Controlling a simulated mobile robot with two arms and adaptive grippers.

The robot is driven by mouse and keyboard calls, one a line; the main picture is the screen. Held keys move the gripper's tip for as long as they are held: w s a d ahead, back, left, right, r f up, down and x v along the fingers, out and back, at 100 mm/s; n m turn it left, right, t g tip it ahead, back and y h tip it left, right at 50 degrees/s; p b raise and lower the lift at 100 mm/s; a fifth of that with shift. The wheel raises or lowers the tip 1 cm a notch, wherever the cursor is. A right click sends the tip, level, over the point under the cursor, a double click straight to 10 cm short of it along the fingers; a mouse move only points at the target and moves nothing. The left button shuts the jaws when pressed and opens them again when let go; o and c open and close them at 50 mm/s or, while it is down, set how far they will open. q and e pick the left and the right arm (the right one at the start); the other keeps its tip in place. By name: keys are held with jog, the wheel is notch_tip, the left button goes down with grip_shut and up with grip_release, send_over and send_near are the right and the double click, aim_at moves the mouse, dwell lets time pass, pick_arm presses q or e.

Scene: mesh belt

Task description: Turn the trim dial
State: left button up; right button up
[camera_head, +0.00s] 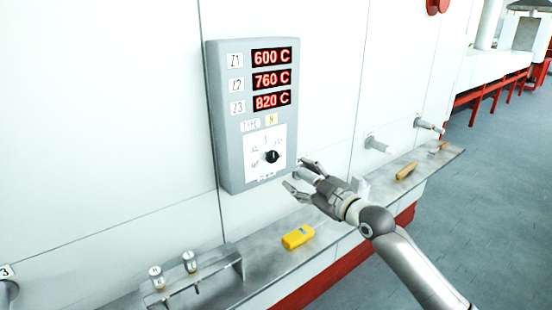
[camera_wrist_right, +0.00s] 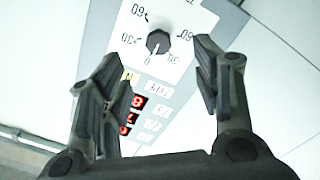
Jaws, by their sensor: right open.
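The trim dial (camera_head: 272,156) is a small black knob on a white scale plate, low on a grey wall panel (camera_head: 214,120). In the right wrist view the dial (camera_wrist_right: 158,41) shows beyond and between my fingers, with marks such as 30, 60 and 0 around it. My right gripper (camera_head: 297,175) is open and empty, just right of and below the dial, and apart from it. Its two fingers also show spread in the right wrist view (camera_wrist_right: 155,85). My left gripper is not in view.
Red displays (camera_head: 271,79) read 600 C, 760 C and 820 C above the dial. A metal ledge (camera_head: 268,262) runs below, bearing a yellow device (camera_head: 298,237), a rack with two metal plugs (camera_head: 190,262) and a tan handle (camera_head: 406,171). Wall fittings (camera_head: 378,144) stick out at right.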

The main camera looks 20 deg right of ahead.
aim_at(273, 158)
jog(key=p+x, duration=0.1)
jog(key=x, duration=0.2)
jog(key=r+x, duration=0.1)
jog(key=x, duration=0.2)
jog(key=p+x, duration=0.1)
jog(key=x, duration=0.2)
jog(key=shift+a+r+p, duration=0.15)
jog(key=shift+a+p, duration=0.1)
jog(key=shift+p, duration=0.05)
jog(key=shift+x, duration=0.85)
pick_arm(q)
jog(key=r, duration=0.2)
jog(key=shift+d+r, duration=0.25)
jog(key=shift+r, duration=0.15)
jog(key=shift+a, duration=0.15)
pick_arm(e)
jog(key=shift+c, duration=0.3)
jog(key=c, duration=1)
